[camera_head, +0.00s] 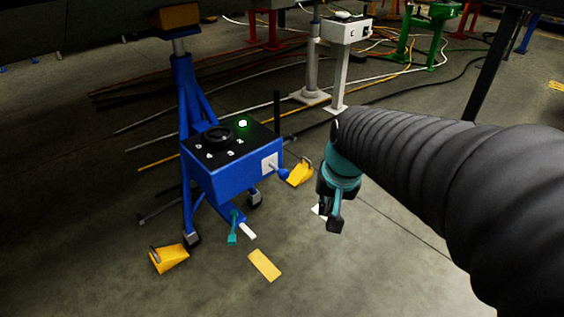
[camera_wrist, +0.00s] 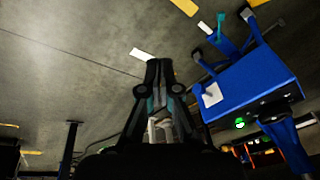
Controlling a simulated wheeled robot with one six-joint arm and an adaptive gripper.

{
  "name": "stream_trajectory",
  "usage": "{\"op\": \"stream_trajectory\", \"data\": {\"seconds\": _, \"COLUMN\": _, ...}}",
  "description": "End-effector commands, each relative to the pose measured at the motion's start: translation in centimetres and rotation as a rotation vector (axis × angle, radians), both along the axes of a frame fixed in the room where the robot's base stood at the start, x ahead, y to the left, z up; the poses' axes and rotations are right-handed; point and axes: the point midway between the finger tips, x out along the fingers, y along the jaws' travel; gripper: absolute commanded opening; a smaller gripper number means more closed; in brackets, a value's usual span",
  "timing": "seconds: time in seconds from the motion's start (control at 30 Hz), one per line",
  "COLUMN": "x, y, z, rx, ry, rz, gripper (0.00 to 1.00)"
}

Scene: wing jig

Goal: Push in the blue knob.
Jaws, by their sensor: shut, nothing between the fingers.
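The blue knob (camera_head: 283,174) sticks out on a short rod from a white plate (camera_head: 269,163) on the right side of the blue control box (camera_head: 228,176). My gripper (camera_head: 334,224) is shut and empty, to the right of the knob and lower in the picture, apart from it. In the wrist view, the shut fingers (camera_wrist: 160,66) point up the picture. The box (camera_wrist: 255,84) and its white plate (camera_wrist: 211,95) show to their right there.
The box is on a blue jig stand (camera_head: 187,110) with feet and casters. A black dial (camera_head: 218,135) and a green light (camera_head: 242,123) are on its top. Yellow chocks (camera_head: 169,258) lie around. Cables and a white stand (camera_head: 346,60) are behind. Open floor lies in front.

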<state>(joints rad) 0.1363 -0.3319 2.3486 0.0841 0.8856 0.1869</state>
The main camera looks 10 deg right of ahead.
Motion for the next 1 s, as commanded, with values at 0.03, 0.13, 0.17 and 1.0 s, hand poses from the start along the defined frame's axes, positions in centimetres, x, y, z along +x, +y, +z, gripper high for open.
{"op": "stream_trajectory", "data": {"seconds": 0.03, "x": 1.5, "y": -0.4, "z": -0.9, "rx": 0.036, "ry": 0.022, "rz": -0.096, "gripper": 0.00}}
{"op": "stream_trajectory", "data": {"seconds": 0.13, "x": 4.2, "y": -1.0, "z": -2.1, "rx": 0.121, "ry": 0.054, "rz": -0.335, "gripper": 0.00}}
{"op": "stream_trajectory", "data": {"seconds": 0.17, "x": 5.0, "y": -1.1, "z": -2.4, "rx": 0.146, "ry": 0.062, "rz": -0.408, "gripper": 0.00}}
{"op": "stream_trajectory", "data": {"seconds": 1.0, "x": 15.8, "y": -1.9, "z": -1.8, "rx": 0.709, "ry": 0.192, "rz": -2.066, "gripper": 0.00}}
